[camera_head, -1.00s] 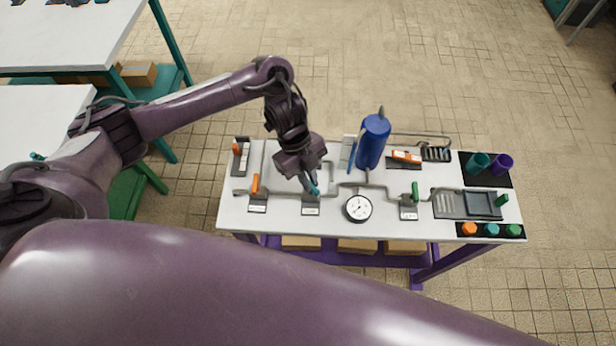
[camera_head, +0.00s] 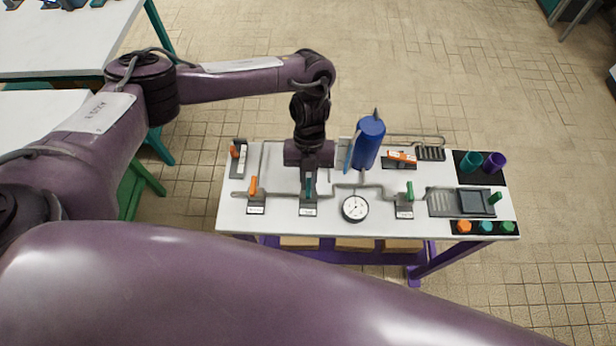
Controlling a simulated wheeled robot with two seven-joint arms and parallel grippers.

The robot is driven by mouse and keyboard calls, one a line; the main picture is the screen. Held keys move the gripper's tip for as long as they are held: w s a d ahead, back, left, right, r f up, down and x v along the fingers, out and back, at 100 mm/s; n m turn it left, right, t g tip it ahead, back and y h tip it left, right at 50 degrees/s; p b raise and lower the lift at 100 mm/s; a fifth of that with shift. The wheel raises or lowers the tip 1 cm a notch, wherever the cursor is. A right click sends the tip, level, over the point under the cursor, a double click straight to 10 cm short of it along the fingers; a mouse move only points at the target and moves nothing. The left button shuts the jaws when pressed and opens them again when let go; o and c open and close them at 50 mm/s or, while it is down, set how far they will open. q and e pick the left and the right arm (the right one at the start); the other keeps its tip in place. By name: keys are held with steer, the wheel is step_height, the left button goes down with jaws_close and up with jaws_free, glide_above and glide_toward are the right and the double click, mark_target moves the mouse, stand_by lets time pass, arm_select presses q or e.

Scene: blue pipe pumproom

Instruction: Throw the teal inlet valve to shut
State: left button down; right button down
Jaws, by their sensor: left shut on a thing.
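The teal inlet valve (camera_head: 309,188) stands on the white bench, with a small label plate in front of it. Its teal handle shows as a short upright bar, partly hidden by my gripper. My left gripper (camera_head: 309,177) is over the valve and shut on the teal handle from the far side. Its fingers are small and dark here, so the exact contact is hard to see. My right gripper is not in view.
An orange-handled valve (camera_head: 253,185) stands close to the left. A round gauge (camera_head: 355,208), a blue tank (camera_head: 368,143) and a green-handled valve (camera_head: 409,191) stand to the right. Grey pipes run between them. Teal and purple cups (camera_head: 495,163) are at the far right.

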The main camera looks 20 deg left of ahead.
arm_select(q)
steer(key=shift+w+r, duration=0.1)
stand_by(0.3)
steer(key=c, duration=1.5)
jaws_free()
steer(key=shift+b+v, duration=0.3)
steer(key=shift+v, duration=3.55)
steer(key=shift+d, duration=0.1)
